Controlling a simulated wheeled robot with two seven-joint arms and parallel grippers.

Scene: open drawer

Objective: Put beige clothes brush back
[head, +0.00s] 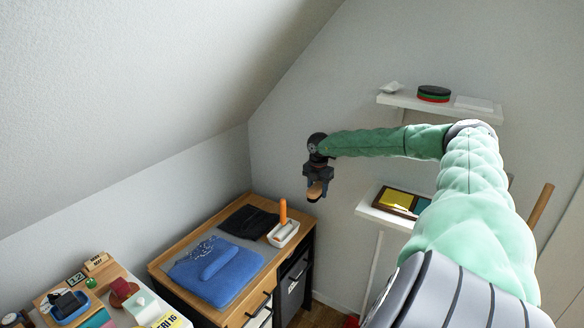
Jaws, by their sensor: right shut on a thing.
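My right gripper (318,180) is shut on a small beige thing with a dark edge (315,191), which looks like the clothes brush. It holds it in the air, above and to the right of the wooden desk's back right corner in the picture. Much of the brush is hidden by the jaws. On the desk (164,268), a white tray (286,238) stands at the right edge with an upright orange object (283,211) in or beside it. My left gripper is out of view.
White wall shelves (410,102) stand behind my right arm. A cluttered white table (130,316) is at lower left.

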